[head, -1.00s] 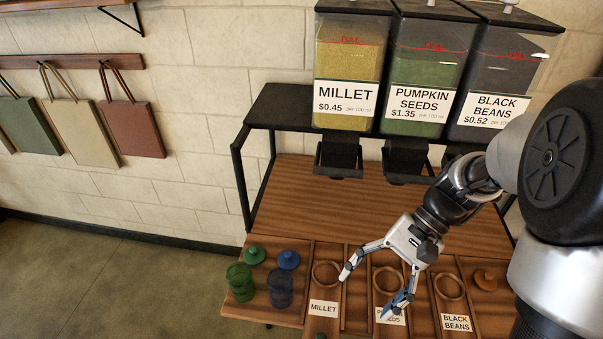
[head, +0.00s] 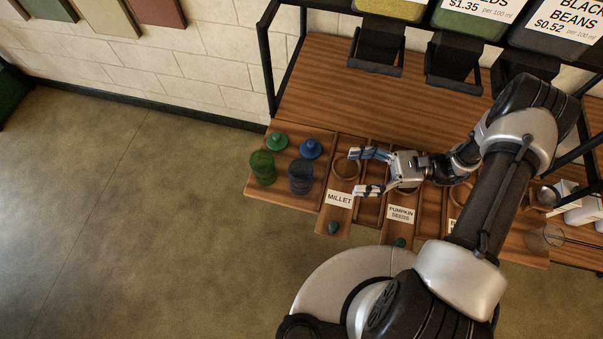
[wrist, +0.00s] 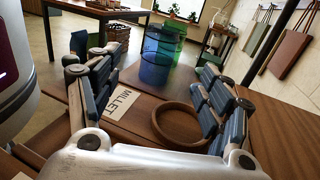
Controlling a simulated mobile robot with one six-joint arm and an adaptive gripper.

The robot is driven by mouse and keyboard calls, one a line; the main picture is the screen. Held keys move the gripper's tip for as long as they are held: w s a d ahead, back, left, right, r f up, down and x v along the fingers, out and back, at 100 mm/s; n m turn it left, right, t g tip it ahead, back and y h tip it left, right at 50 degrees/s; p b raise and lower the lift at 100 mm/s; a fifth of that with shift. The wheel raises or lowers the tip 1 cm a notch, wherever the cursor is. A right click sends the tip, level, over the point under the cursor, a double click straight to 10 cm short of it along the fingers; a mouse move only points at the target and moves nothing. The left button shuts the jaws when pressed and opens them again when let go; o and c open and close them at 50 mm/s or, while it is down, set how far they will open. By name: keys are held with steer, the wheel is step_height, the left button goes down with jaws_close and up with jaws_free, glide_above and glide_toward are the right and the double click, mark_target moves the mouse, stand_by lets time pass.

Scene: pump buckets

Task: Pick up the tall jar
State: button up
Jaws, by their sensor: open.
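Two see-through jars stand upright and side by side on the left end of the wooden counter, a green jar (head: 263,168) and a blue jar (head: 301,177). They look close in height, and I cannot tell which is the tall one. In the wrist view the blue jar (wrist: 158,60) is nearer and partly hides the green jar (wrist: 177,38). My gripper (head: 363,172) is open and empty, right of the blue jar above the millet station, with its fingers pointing left toward the jars. In the wrist view the blue jar shows between the spread fingers, beyond them and apart.
A green lid (head: 277,141) and a blue lid (head: 311,149) lie behind the jars. A wooden ring (wrist: 180,122) and the MILLET label (head: 340,199) lie near my gripper. Dispensers hang behind. A clear container (head: 545,237) is at the right. Floor left of the counter is free.

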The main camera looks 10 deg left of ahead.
mark_target(302, 173)
steer(key=x, duration=0.9)
steer(key=shift+s+a+b, duration=0.1)
steer(key=shift+b, duration=0.25)
steer(key=shift+f+b+x, duration=0.1)
steer(key=shift+b+x, duration=0.15)
steer(key=shift+x, duration=1.1)
steer(key=shift+f+b+x, duration=0.15)
steer(key=shift+b+x, duration=0.05)
steer(key=shift+x, duration=1.15)
steer(key=c, duration=1.3)
steer(key=shift+r, duration=0.1)
